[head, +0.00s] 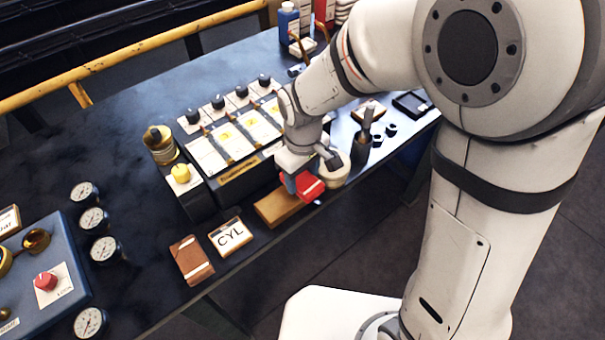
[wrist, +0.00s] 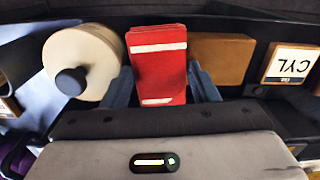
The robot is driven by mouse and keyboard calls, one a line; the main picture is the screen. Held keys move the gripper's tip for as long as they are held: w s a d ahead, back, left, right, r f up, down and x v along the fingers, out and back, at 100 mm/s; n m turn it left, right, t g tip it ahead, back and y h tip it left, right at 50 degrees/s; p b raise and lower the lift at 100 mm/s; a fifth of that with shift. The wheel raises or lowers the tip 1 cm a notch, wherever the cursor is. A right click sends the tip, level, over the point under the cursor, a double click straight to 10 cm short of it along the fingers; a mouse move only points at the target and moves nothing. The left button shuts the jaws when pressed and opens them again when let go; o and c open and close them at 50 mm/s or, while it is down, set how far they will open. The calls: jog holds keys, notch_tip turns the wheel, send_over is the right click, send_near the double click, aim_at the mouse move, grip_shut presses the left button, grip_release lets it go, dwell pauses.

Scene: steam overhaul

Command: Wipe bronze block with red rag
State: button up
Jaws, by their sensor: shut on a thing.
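The red rag (head: 311,187), a folded red pad with white stripes, is between the blue fingers of my gripper (head: 301,187). In the wrist view the rag (wrist: 158,66) fills the gap between the fingertips (wrist: 163,90), so my gripper is shut on it. The bronze block (head: 277,208), a plain brown-gold bar, lies at the table's front edge, just left of and below the rag in the head view. In the wrist view the block (wrist: 222,58) lies right beside the rag. I cannot tell whether they touch; part of the block is hidden behind the rag.
A cream round piece with a dark knob (wrist: 84,62) is close beside the rag. A CYL card (head: 230,237) and a brown leather-like booklet (head: 191,260) lie left of the block. A black console (head: 192,201) stands behind. The table has free room further left.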

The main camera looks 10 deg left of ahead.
aim_at(303, 179)
jog(key=shift+r+p, duration=1.85)
jog(key=shift+r, duration=1)
jog(key=shift+r, duration=0.1)
notch_tip(303, 179, up, 3)
jog(key=shift+f+p, duration=0.1)
jog(key=shift+p, duration=1)
